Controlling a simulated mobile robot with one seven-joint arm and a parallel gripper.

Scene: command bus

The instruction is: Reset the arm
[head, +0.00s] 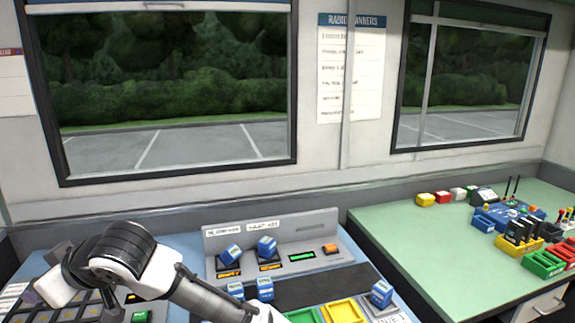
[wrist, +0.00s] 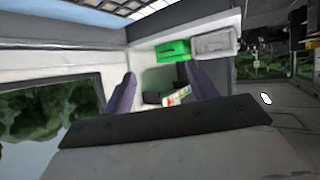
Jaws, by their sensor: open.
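My arm (head: 185,285) reaches in from the bottom of the head view and bends at a black and white joint at the lower left. Its far end is over the left part of the blue desk, and the fingers are hard to make out there. In the wrist view my gripper (wrist: 164,82) has its two purple-grey fingers spread apart. Nothing is held between them. Beyond the gap I see a white wall, a green box (wrist: 173,50) and a small colourful item, all at a distance.
A grey console (head: 320,240) with blue blocks (head: 267,246) stands on the desk, right of my arm. A yellow tray (head: 343,311) is in front. A green counter (head: 420,235) at right holds coloured bins (head: 543,262). Large windows (head: 165,100) are behind; air above the desk is clear.

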